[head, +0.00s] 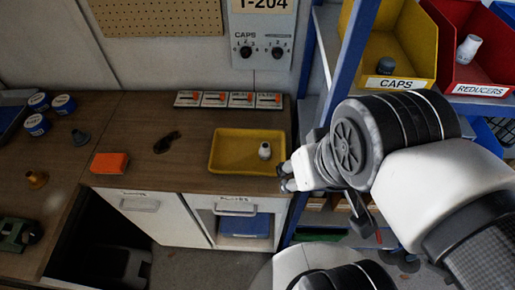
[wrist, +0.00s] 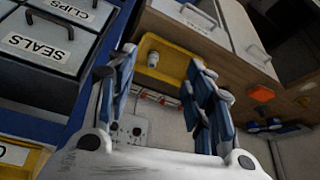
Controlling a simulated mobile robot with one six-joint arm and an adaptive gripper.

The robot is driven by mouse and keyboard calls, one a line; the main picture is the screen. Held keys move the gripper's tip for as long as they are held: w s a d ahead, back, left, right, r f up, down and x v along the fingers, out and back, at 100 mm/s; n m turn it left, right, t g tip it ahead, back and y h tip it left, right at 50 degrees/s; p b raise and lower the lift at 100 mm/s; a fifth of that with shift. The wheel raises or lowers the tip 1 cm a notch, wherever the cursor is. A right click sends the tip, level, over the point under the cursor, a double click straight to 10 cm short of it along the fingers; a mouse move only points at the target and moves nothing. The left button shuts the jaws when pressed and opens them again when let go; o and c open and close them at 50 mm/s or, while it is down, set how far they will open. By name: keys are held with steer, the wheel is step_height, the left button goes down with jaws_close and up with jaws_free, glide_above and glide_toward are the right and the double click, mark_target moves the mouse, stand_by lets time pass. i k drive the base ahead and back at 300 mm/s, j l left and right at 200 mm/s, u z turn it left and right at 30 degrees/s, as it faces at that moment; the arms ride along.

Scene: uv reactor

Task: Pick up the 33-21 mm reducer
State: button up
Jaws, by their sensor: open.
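A small white reducer-like fitting (head: 265,150) stands in the right part of a shallow yellow tray (head: 226,169) on the wooden counter. In the wrist view the white fitting (wrist: 153,58) shows between my fingers, farther off, in the yellow tray (wrist: 178,56). Another white fitting (head: 468,48) sits in the red bin labelled REDUCERS (head: 483,76). No size marking is readable on either. My gripper (head: 286,177) is just right of the tray near the counter's edge. In the wrist view my gripper (wrist: 165,85) is open, with nothing between its fingers.
A yellow CAPS bin (head: 408,65) stands on the blue-framed shelf (head: 346,62) right of the counter. An orange block (head: 110,163), a dark object (head: 167,142) and several blue-and-white containers lie to the left. Labelled strips (head: 228,99) line the back. Counter left of the tray is mostly clear.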

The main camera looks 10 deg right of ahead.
mark_target(265, 150)
steer(key=i+j, duration=0.15)
steer(key=j, duration=0.2)
steer(key=i+j+z, duration=0.15)
steer(key=j, duration=0.2)
steer(key=i+j, duration=0.1)
steer(key=j, duration=0.3)
steer(key=i+j+z, duration=0.15)
steer(key=j, duration=0.6)
steer(key=z, duration=1.4)
steer(key=i+j, duration=0.05)
